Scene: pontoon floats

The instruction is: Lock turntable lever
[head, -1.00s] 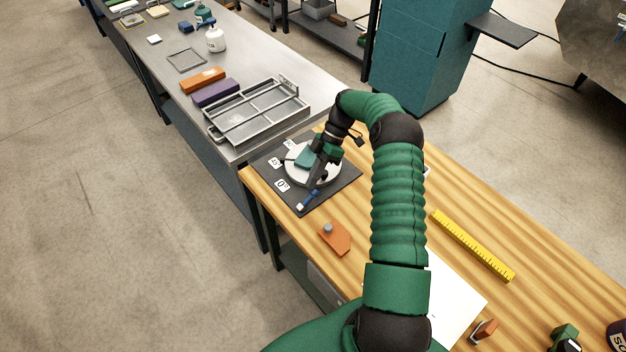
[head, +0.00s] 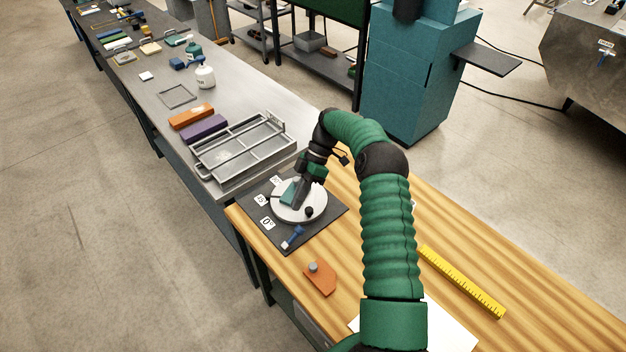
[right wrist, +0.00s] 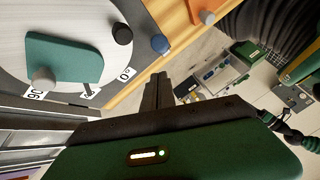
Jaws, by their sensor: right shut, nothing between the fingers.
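The turntable is a pale round disc (head: 285,213) on a black base plate (head: 325,217) with white angle labels. A teal block and a black knob (head: 309,212) sit on the disc. The blue lever (head: 292,237) lies at the front of the plate, beside the disc rim and close to the 0° label. My right gripper (head: 298,204) is shut and empty, over the disc and apart from the lever in the head view. In the right wrist view its fingers (right wrist: 157,92) are together, with the disc (right wrist: 70,25), teal block (right wrist: 65,55) and blue lever knob (right wrist: 161,44) beyond. My left gripper is out of view.
An orange plate with a grey knob (head: 321,279) lies on the wooden bench in front of the turntable. A yellow ruler (head: 462,281) and white paper lie to the right. A metal tray (head: 240,150) stands on the grey bench behind left.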

